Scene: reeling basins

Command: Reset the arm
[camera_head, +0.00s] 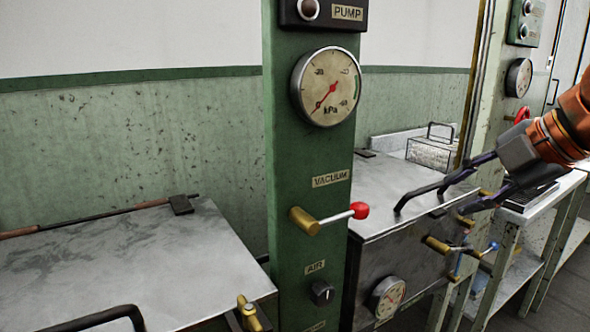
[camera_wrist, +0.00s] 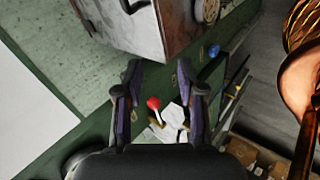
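My gripper (camera_head: 453,199) is at the right of the head view, reaching in from the right edge on the orange arm. It appears in front of the right metal basin (camera_head: 400,190); the height between them is hard to tell. In the wrist view my gripper (camera_wrist: 157,72) has its two dark fingers spread apart with nothing between the tips. The red-knobbed lever (camera_wrist: 153,103) shows in the gap, beyond the fingers. A metal box-like basin (camera_wrist: 150,25) lies past the fingertips.
A green column (camera_head: 312,150) carries a gauge (camera_head: 326,86), the red-knobbed vacuum lever (camera_head: 359,210) and an air knob (camera_head: 321,293). A left basin lid (camera_head: 130,260) has a dark handle. A wire basket (camera_head: 432,152) stands behind the right basin. Brass valves (camera_head: 440,245) jut from its side.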

